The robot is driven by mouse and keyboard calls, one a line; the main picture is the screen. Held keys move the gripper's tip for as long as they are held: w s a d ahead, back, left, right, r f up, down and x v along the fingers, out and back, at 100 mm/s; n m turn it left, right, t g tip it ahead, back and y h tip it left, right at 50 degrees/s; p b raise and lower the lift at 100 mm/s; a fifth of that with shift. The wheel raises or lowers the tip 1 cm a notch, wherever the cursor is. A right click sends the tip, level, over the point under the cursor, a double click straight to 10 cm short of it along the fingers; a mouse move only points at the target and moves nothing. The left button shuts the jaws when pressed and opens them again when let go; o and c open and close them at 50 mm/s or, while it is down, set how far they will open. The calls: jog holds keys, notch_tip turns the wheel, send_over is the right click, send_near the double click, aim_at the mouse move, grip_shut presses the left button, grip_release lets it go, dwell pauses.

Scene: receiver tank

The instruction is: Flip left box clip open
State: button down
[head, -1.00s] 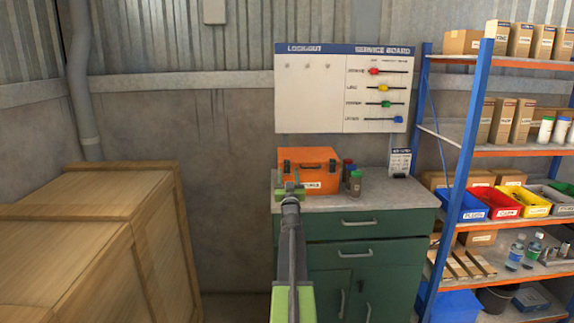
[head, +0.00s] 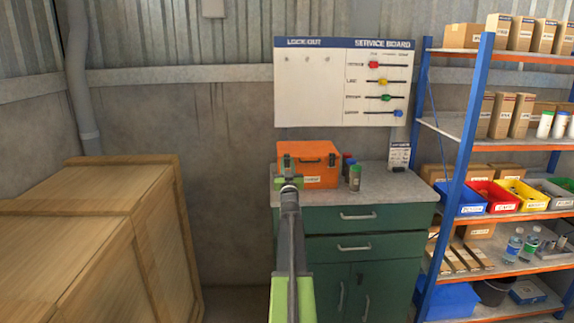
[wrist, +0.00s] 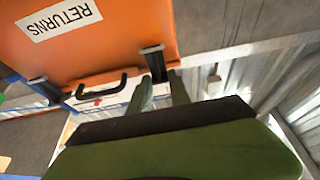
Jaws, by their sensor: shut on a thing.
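The orange box (head: 315,178) stands on the left end of the cabinet top with its lid down. In the wrist view its front (wrist: 110,45) is upside down, with a white "RETURNS" label and a black handle. The left box clip (wrist: 154,62) is a dark tab on the box edge, on the right in this turned view. The other clip (wrist: 47,91) is farther left there. My gripper (wrist: 162,88) has its two fingers on either side of the left clip, shut on it. In the head view my gripper (head: 289,183) covers the box's lower left front.
Several small bottles (head: 354,178) stand right of the box on the green cabinet (head: 365,218). A blue shelf post (head: 462,170) and loaded shelves are farther right. A large wooden crate (head: 95,235) fills the left. The cabinet top right of the bottles is mostly clear.

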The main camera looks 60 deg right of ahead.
jog(key=f+t+b, duration=0.1)
jog(key=b, duration=0.2)
jog(key=shift+f+h+b, duration=0.25)
jog(key=shift+h+b, duration=0.15)
jog(key=shift+a+f+t+h+b, duration=0.1)
jog(key=shift+t+h+b, duration=0.2)
jog(key=shift+b, duration=0.4)
jog(key=shift+s+a+t+h+b, duration=0.2)
jog(key=shift+t+h+b, duration=0.15)
jog(key=shift+b, duration=0.35)
jog(key=shift+r, duration=0.35)
jog(key=c, duration=1.2)
grip_release()
jog(key=shift+a+f, duration=0.1)
jog(key=b+v, duration=1)
jog(key=v, duration=0.7)
